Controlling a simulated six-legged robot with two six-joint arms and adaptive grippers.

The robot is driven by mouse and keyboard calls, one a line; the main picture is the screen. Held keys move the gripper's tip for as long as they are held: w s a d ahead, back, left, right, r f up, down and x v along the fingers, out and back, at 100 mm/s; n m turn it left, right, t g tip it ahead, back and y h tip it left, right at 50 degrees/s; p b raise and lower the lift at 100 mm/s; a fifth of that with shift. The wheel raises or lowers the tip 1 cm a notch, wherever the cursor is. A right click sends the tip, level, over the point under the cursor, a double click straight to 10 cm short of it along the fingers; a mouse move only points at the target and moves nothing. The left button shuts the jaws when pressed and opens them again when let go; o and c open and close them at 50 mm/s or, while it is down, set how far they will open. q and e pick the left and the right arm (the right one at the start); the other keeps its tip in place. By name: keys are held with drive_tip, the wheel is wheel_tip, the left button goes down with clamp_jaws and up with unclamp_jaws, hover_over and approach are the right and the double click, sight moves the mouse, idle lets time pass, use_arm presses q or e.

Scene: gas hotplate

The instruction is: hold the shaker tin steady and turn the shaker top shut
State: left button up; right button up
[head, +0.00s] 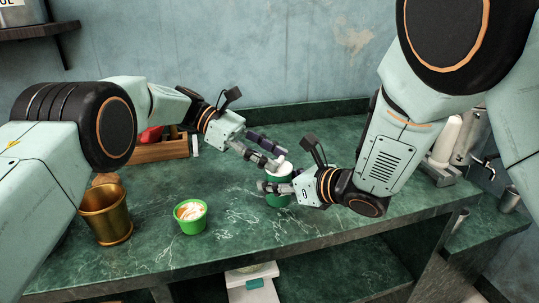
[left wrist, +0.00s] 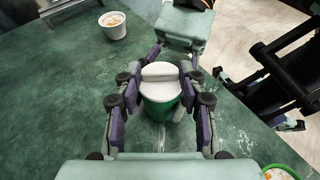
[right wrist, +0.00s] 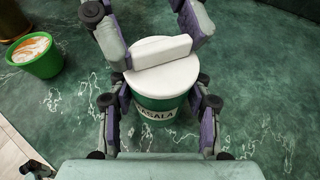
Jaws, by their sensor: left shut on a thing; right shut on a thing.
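The shaker tin (head: 278,201) is green and stands upright on the green marble counter. Its white shaker top (right wrist: 165,70) is a round lid with a raised bar, seated on the tin; it also shows in the left wrist view (left wrist: 160,82). Part of a label reading "ASALA" shows in the right wrist view. My left gripper (head: 275,158) comes from above and is shut on the bar of the top. My right gripper (head: 273,187) is lower and is shut on the tin's sides. The fingers hide much of the tin in the head view.
A green cup (head: 190,217) with orange and white contents and a brass cup (head: 106,214) stand left of the tin. A white cup (left wrist: 114,27) shows in the left wrist view. A wooden crate (head: 160,150) stands behind. The counter's front edge is near.

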use_arm(q)
drive_tip(key=shift+r, duration=0.1)
idle(0.4)
drive_tip(key=o, duration=1.2)
drive_tip(key=shift+c, duration=0.2)
wheel_tip(320, 180, up, 10)
